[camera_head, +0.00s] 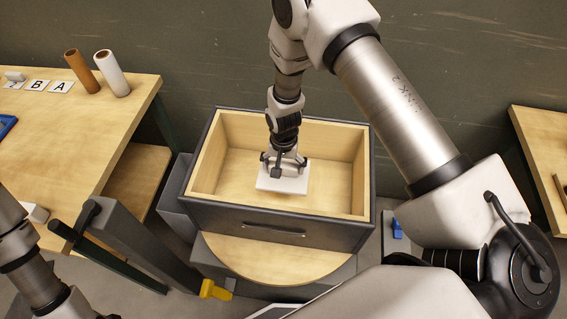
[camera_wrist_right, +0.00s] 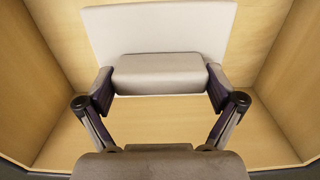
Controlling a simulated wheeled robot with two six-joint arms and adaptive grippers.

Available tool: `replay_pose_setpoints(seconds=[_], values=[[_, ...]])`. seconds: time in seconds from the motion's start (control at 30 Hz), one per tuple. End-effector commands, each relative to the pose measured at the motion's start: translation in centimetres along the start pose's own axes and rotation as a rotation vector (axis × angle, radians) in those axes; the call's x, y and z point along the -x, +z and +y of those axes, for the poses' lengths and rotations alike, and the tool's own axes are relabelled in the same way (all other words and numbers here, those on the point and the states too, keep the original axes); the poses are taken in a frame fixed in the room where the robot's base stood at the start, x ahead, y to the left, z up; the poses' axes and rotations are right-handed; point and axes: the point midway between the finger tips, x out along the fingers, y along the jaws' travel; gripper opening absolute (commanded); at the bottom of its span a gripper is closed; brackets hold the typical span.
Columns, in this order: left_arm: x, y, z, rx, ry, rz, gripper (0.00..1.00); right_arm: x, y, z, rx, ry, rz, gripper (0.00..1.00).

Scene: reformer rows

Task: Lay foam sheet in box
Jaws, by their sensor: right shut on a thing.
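The white foam sheet (camera_head: 292,185) is inside the open wooden box (camera_head: 340,201), under my right gripper (camera_head: 283,165). In the right wrist view the sheet (camera_wrist_right: 160,22) is flat and pale, with a light grey block (camera_wrist_right: 160,72) between my right fingers (camera_wrist_right: 160,90). The right gripper is shut on the sheet, seemingly by this block. The sheet is within the box walls. I cannot tell whether it touches the floor of the box. My left gripper is not in view; only part of the left arm shows at lower left.
The box has a dark front with a handle and stands behind a round wooden board (camera_head: 275,262). A wooden table (camera_head: 110,115) at left carries brown (camera_head: 82,70) and white (camera_head: 112,73) tubes and lettered cards (camera_head: 48,86). Another table (camera_head: 540,150) stands at right.

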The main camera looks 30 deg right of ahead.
Motion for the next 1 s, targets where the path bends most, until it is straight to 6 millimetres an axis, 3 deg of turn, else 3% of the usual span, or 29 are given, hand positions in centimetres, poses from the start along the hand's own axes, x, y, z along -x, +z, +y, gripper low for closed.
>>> replay_pose_setpoints(seconds=[0.7, 1.0], values=[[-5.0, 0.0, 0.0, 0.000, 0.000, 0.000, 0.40, -7.2, 0.0, 0.0, 0.000, 0.000, 0.000, 0.65], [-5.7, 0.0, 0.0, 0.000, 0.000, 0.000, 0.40, -8.3, 0.0, 0.0, 0.000, 0.000, 0.000, 0.65]])
